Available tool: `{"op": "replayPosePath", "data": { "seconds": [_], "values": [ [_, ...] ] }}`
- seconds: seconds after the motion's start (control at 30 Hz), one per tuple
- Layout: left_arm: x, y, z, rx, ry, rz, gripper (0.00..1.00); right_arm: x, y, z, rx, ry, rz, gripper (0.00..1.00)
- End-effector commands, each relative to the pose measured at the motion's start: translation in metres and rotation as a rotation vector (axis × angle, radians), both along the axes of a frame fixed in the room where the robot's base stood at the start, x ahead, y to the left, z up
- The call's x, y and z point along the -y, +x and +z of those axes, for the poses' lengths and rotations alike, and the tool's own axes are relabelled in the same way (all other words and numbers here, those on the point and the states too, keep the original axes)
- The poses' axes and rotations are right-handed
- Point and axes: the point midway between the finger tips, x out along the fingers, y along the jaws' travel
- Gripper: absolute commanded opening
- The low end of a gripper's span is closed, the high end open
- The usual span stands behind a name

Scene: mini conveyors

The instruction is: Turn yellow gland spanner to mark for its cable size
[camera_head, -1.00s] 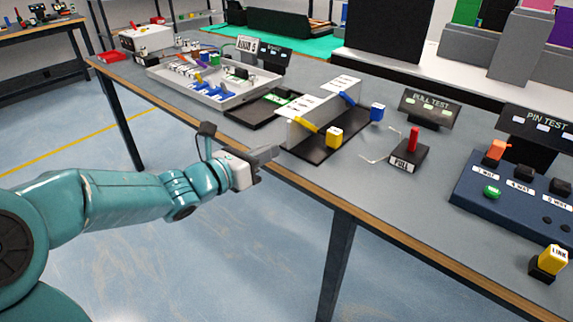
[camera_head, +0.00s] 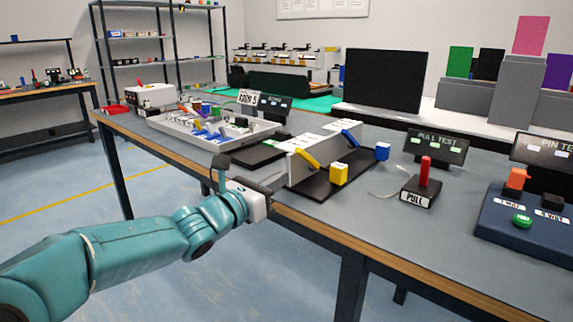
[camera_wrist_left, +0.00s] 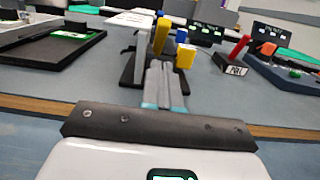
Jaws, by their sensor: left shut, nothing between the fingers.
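The yellow gland spanner (camera_head: 306,158) is a slanted lever on the front face of a pale upright panel (camera_head: 300,172). It also shows in the left wrist view (camera_wrist_left: 160,36), beyond the fingertips. A yellow block (camera_head: 338,174) stands on the black base to its right. A similar blue spanner (camera_head: 351,138) and blue block (camera_head: 382,151) are farther back. My left gripper (camera_head: 278,183) is at the bench's front edge, left of and short of the yellow spanner. In the wrist view its fingers (camera_wrist_left: 160,72) are together and empty, apart from the spanner. My right gripper is out of view.
A red-handled pull tester (camera_head: 418,190) and a blue pin-test box (camera_head: 525,225) are to the right. A grey tray (camera_head: 185,135) of parts and a black board (camera_head: 250,155) lie to the left. Bare bench lies in front of the pull tester.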

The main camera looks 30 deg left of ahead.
Motion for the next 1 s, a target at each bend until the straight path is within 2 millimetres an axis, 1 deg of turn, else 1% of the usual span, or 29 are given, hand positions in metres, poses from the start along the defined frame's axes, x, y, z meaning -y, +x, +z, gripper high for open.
{"op": "replayPosePath", "data": {
  "seconds": [0.03,0.1,0.2,0.3,0.77,0.87,1.0],
  "values": [
    [0.003,0.01,0.0,-0.001,-0.001,-0.003,0.0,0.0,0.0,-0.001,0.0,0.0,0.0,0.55],
    [0.003,0.017,0.013,0.002,0.001,-0.001,0.0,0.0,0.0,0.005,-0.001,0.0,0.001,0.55],
    [0.004,0.025,0.023,0.001,0.001,0.0,0.0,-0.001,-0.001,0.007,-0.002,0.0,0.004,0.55],
    [0.004,0.031,0.028,0.0,-0.001,0.001,0.0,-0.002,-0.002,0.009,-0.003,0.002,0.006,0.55],
    [0.004,0.033,0.031,-0.001,0.0,0.002,0.0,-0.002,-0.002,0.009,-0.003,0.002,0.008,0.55],
    [0.004,0.034,0.034,-0.009,0.001,0.002,0.0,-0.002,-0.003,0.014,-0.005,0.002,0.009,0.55],
    [0.005,0.036,0.04,-0.036,0.004,0.0,0.0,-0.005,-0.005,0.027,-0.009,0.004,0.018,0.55]
  ]
}}
